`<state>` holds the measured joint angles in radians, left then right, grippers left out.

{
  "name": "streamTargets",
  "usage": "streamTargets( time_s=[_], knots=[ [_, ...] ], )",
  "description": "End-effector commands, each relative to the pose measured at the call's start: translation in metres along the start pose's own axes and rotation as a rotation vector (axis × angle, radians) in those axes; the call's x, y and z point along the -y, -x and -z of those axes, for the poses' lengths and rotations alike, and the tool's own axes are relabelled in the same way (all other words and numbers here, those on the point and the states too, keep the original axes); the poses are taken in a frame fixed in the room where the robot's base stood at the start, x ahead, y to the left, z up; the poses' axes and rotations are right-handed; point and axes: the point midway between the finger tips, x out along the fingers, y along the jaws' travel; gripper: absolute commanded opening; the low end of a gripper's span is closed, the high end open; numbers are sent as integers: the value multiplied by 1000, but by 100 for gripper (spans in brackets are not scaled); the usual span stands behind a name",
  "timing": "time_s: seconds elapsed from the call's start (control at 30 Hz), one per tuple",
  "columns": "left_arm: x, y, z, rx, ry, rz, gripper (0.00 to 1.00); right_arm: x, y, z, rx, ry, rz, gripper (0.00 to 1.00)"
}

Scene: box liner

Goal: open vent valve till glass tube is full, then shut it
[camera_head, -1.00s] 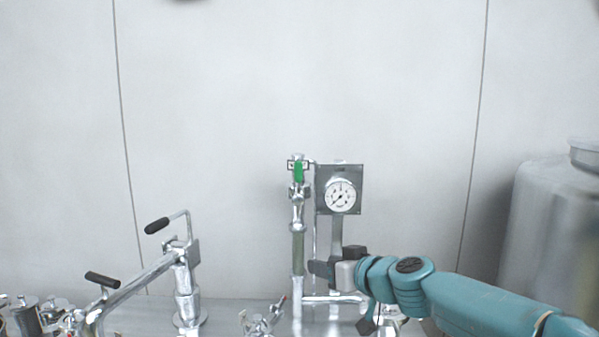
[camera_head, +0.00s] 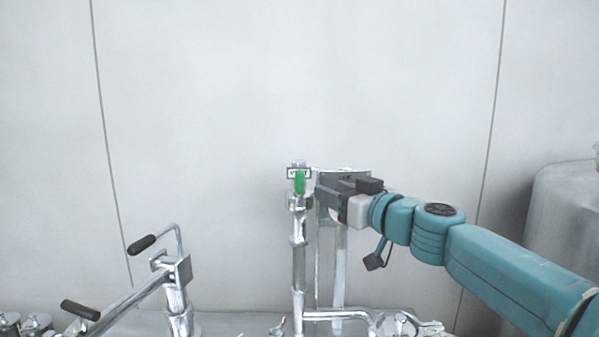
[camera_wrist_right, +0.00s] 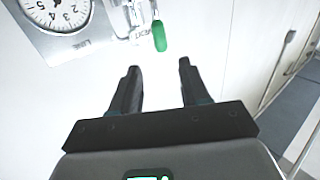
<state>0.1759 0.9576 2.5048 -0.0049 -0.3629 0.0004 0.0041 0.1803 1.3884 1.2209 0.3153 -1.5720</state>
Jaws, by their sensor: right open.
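The vent valve has a green handle (camera_head: 300,182) at the top of a thin metal pipe, hanging down in the head view. The green handle also shows in the right wrist view (camera_wrist_right: 159,36), beyond the fingertips and between their lines. The glass tube (camera_head: 299,266) stands upright below the valve; its fill level is too small to tell. My right gripper (camera_head: 318,190) is just right of the green handle, at about its height. In the right wrist view my right gripper (camera_wrist_right: 158,70) is open and empty, apart from the handle. My left gripper is not in view.
A pressure gauge (camera_wrist_right: 55,14) on a plate sits beside the valve, mostly hidden by my right gripper in the head view. Pipework with black-handled levers (camera_head: 142,244) stands at left. A steel tank (camera_head: 570,215) is at right. The wall behind is bare.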

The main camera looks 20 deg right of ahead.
Motion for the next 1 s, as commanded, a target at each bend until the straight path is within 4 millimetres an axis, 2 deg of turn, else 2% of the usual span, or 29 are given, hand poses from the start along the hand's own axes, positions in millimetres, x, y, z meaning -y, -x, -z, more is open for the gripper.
streamTargets(
  time_s=[0.03,0.3,0.5,0.7,0.93,0.97,1.0],
  knots=[
    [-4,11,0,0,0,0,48,1,-14,5,3,-2,1,46],
    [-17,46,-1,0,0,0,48,1,-78,6,3,-2,-1,46],
    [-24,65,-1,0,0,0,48,0,-110,4,1,-1,-2,46],
    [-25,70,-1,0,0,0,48,-1,-122,1,0,0,-3,46],
    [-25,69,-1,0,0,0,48,-1,-122,0,0,0,-3,46],
    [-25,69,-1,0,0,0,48,-1,-122,0,0,0,-3,39],
    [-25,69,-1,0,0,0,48,-1,-122,0,0,0,-3,26]
  ],
)
